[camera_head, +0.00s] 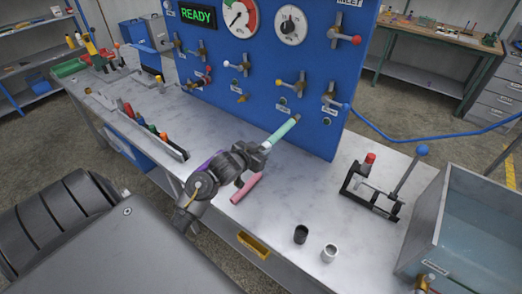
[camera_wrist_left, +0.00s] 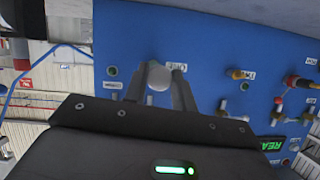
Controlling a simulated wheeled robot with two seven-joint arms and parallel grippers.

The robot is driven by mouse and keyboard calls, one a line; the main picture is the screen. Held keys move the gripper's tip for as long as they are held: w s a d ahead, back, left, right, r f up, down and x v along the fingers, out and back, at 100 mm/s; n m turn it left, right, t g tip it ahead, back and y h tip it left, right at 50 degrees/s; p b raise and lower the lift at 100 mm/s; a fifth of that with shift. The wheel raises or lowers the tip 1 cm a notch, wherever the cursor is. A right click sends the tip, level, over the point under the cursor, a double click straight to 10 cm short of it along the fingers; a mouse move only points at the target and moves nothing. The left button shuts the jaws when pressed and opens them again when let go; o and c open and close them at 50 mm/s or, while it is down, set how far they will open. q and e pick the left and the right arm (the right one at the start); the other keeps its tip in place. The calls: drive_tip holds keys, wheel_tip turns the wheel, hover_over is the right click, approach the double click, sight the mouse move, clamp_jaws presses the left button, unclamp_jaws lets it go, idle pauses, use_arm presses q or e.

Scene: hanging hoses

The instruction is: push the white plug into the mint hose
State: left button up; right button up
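The mint hose (camera_head: 284,129) slants up and right in front of the blue panel, with a greyish tip at its upper end. My left gripper (camera_head: 264,147) is at its lower end, with the fingers closed about it. In the left wrist view a pale round end (camera_wrist_left: 159,78) sits between the fingers of my left gripper (camera_wrist_left: 163,72); its colour looks grey-white there. The white plug (camera_head: 328,253), a short cup-like piece, stands upright on the table near the front edge, apart from the gripper. My right gripper is not in view.
A black piece (camera_head: 300,234) stands beside the white plug. A pink hose (camera_head: 245,188) is below the gripper. A lever fixture (camera_head: 374,188) and a water tank (camera_head: 466,225) are on the right. The blue panel (camera_head: 262,75) with valves and gauges rises behind. The table (camera_head: 290,185) has clear room between.

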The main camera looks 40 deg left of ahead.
use_arm(q)
drive_tip(key=o, duration=0.5)
drive_tip(key=shift+w, duration=0.1)
drive_tip(key=shift+c, duration=0.2)
drive_tip(key=v, duration=1)
drive_tip(key=shift+s+r, duration=0.15)
drive_tip(key=shift+s, duration=0.25)
